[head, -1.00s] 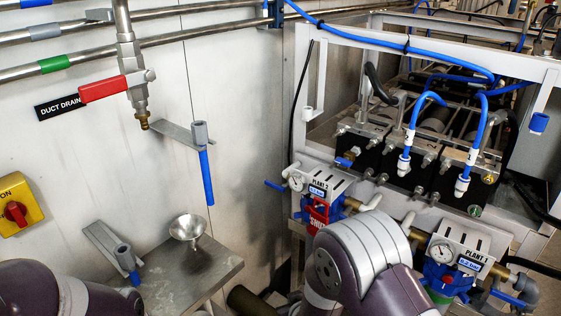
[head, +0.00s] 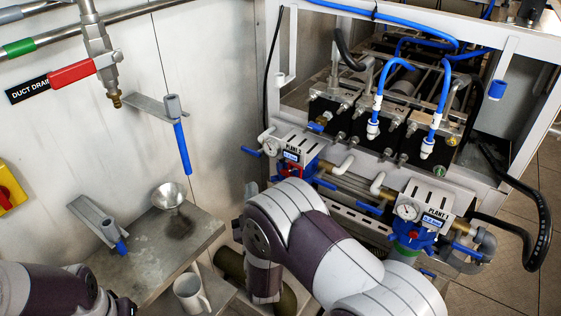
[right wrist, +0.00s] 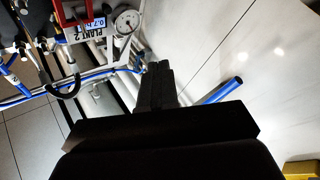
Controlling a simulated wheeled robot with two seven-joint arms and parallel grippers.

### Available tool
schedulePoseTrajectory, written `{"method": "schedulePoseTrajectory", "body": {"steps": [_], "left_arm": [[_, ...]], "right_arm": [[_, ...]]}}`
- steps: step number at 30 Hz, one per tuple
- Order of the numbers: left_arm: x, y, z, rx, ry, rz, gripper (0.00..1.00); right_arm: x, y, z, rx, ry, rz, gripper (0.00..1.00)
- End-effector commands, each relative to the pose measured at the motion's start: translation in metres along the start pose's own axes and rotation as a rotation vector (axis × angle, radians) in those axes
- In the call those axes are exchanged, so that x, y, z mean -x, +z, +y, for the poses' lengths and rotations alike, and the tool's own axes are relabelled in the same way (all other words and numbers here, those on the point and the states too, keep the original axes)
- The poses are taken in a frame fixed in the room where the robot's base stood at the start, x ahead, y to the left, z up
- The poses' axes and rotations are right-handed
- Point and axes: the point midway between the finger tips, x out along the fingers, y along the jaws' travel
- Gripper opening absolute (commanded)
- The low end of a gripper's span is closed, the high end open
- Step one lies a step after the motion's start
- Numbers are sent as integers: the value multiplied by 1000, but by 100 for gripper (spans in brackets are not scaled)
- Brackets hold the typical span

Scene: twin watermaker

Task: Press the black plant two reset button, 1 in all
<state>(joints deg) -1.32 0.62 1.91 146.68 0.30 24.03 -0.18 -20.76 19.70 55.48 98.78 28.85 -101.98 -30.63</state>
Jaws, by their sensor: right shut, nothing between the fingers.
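The plant 2 unit (head: 292,147) is a white plate with a round gauge (head: 270,146), a small blue-lit display and blue valve parts, in the middle of the head view. In the right wrist view its plate (right wrist: 84,37) appears upside down at upper left, beside its gauge (right wrist: 127,22), with a red part (right wrist: 72,10) at the top edge. I cannot make out the black reset button. My right gripper (right wrist: 158,68) is shut and empty, its fingertips apart from the plate, below and right of the gauge in that view. My left gripper does not show.
The plant 1 unit (head: 424,208) stands to the right. A steel shelf (head: 140,262) holds a funnel (head: 168,196); a white mug (head: 190,293) stands lower. A red-handled duct drain valve (head: 88,72) is on the wall. My right arm covers the area below plant 2.

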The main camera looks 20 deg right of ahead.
Motion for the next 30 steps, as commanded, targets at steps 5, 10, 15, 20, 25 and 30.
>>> {"method": "schedulePoseTrajectory", "body": {"steps": [5, 10, 15, 20, 25, 30], "left_arm": [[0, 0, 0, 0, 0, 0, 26], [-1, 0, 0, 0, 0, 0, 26], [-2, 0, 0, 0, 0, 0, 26], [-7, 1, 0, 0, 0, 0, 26], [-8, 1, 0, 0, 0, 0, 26], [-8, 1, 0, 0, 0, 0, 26]], "right_arm": [[-10, 7, 7, -1, 3, -1, 0], [-27, 21, 20, 0, 4, -3, 0], [-44, 33, 32, 0, 2, -1, 0], [-55, 42, 40, -1, 2, -2, 0], [-60, 44, 44, -1, 1, -1, 0], [-61, 45, 44, -1, 0, -1, 0]]}}
